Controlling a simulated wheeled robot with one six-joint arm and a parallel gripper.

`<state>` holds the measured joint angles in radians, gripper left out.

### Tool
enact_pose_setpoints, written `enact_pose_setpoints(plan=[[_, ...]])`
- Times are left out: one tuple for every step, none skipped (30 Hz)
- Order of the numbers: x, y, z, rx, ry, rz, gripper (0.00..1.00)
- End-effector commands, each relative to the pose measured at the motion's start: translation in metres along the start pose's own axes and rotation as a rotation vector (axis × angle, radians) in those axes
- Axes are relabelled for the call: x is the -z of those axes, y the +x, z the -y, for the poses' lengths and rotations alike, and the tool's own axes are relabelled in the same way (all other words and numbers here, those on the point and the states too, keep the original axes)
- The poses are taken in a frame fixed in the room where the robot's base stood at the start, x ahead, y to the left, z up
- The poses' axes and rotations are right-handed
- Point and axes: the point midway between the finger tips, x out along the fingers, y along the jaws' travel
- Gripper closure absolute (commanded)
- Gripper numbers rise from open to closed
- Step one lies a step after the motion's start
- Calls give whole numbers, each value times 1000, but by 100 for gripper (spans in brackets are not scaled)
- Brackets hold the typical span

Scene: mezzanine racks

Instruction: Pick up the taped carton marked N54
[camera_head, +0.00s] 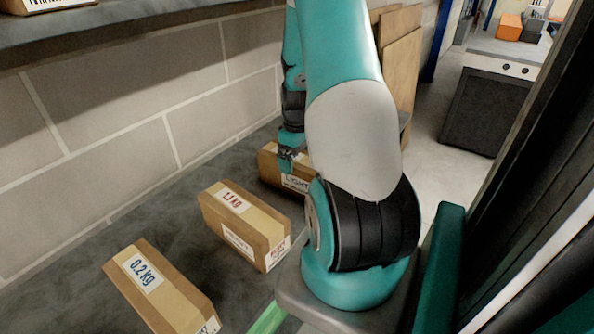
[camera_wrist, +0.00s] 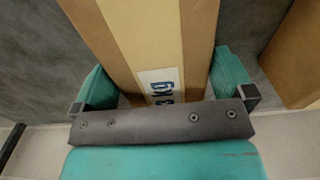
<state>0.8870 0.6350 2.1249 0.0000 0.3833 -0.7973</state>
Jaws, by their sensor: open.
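My gripper (camera_head: 286,160) is over the farthest taped carton (camera_head: 268,170) in the head view, partly hidden behind my own arm. That carton is brown with a white label starting "LIGHT". In the wrist view, the open teal fingers of my gripper (camera_wrist: 158,72) lie on either side of a brown carton (camera_wrist: 118,22) with a pale tape strip and a "kg" label. I cannot tell whether the fingers touch it. No N54 marking is readable on any carton.
A carton marked 1.1 kg (camera_head: 240,222) stands in the middle, and one marked 0.2 kg (camera_head: 165,290) stands nearer, on the same grey surface (camera_head: 150,225). A block wall (camera_head: 130,110) runs along the left, below a shelf (camera_head: 140,22).

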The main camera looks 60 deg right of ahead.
Motion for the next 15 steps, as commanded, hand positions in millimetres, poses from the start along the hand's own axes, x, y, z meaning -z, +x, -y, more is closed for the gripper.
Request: enact_pose_setpoints(plan=[[0,4,0,0,0,0,0],[0,6,0,0,0,0,0],[0,7,0,0,0,0,0],[0,8,0,-1,0,-1,0],[0,8,0,-1,0,-1,0],[0,8,0,-1,0,-1,0],[0,8,0,-1,0,-1,0],[0,8,0,-1,0,-1,0],[0,7,0,-1,0,-1,0],[0,7,0,-1,0,-1,7],[0,7,0,-1,0,-1,14],[0,7,0,-1,0,-1,23],[0,7,0,-1,0,-1,30],[0,7,0,-1,0,-1,37],[1,7,0,-2,0,-2,40]])
